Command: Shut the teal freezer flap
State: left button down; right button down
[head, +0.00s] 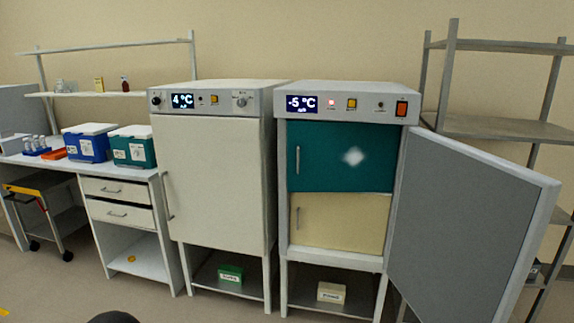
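The teal freezer flap (325,165) is the upper of two inner flaps in the right-hand cabinet (290,221), whose display reads -5 °C. It has a vertical handle (298,160) on its left side and a bright reflection near its middle. It covers its opening and looks flush or nearly so; I cannot tell whether a small gap is left. The cream flap (345,222) below it looks shut, with its handle also on the left. The cabinet's outer door (455,230) stands wide open to the right. Neither of my grippers is in view.
A white cabinet (215,185) reading 4 °C stands shut at the left of the freezer. A shelf rack (490,126) stands behind the open door. A bench with blue (88,146) and teal (133,150) boxes is at left. The visible floor in front is mostly clear.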

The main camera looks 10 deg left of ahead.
aim_at(323, 157)
jog(key=u, duration=0.05)
jog(key=i, duration=1.65)
jog(key=z, duration=0.1)
